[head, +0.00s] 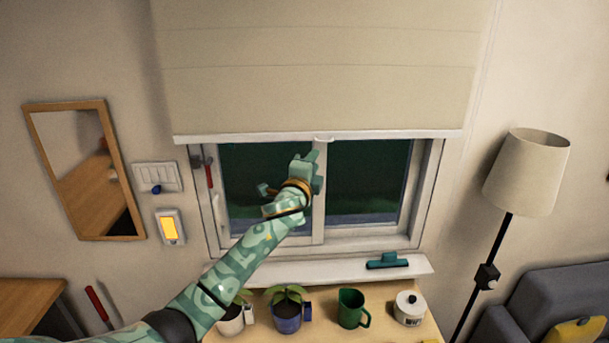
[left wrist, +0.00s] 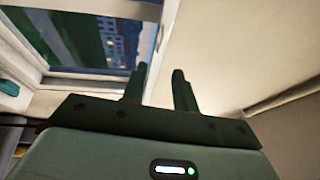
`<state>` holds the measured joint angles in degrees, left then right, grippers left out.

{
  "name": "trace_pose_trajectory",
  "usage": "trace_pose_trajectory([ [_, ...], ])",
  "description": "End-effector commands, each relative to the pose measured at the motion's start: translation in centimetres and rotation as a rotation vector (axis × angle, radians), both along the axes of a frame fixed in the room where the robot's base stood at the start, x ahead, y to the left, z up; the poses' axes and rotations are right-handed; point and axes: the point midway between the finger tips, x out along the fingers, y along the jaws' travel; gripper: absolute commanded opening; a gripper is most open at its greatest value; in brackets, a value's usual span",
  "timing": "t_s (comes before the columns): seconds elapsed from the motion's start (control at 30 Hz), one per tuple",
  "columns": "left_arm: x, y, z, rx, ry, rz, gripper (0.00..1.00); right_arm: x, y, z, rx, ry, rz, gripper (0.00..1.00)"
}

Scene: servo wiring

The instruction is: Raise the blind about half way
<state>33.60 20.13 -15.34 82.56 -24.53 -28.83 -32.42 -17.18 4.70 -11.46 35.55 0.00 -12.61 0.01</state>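The cream roller blind (head: 320,70) hangs over the upper part of the window, with a pale bottom bar (head: 240,138) just above the visible panes. A small white tab (head: 324,139) sits at the middle of that bar. My left gripper (head: 312,155) is raised in front of the window, just below and slightly left of the tab, and appears apart from it. In the left wrist view its two dark fingers (left wrist: 158,85) stand apart with nothing seen between them. A pale surface fills the right of that view; I cannot tell whether it is blind or wall. My right gripper is not in view.
The windowsill (head: 335,270) holds a teal squeegee-like item (head: 388,261). A floor lamp (head: 527,172) stands right; a mirror (head: 84,170) and switches (head: 157,177) are left.

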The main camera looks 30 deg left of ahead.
Motion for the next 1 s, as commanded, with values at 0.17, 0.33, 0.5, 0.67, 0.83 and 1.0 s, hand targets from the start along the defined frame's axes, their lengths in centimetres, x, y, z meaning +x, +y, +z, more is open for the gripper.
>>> trace_pose_trajectory([
  [0.17,-3.8,-0.6,-0.7,0.001,0.0,-0.001,0.29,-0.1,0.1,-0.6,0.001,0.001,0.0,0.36],
  [0.33,-5.9,-0.9,-0.8,-0.001,-0.001,-0.001,0.29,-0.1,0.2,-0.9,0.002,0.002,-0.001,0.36],
  [0.5,-6.5,-1.0,-0.8,-0.001,0.0,0.0,0.29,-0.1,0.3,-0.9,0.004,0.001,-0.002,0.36],
  [0.67,-6.5,-1.0,-0.8,-0.001,-0.001,0.0,0.29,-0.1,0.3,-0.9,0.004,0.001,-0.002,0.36],
  [0.83,-6.5,-1.0,-0.7,-0.001,-0.001,0.0,0.29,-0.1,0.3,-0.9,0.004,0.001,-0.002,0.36],
  [1.0,-6.5,-1.1,-0.7,-0.032,-0.01,-0.01,0.29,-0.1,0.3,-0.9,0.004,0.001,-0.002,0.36],
])
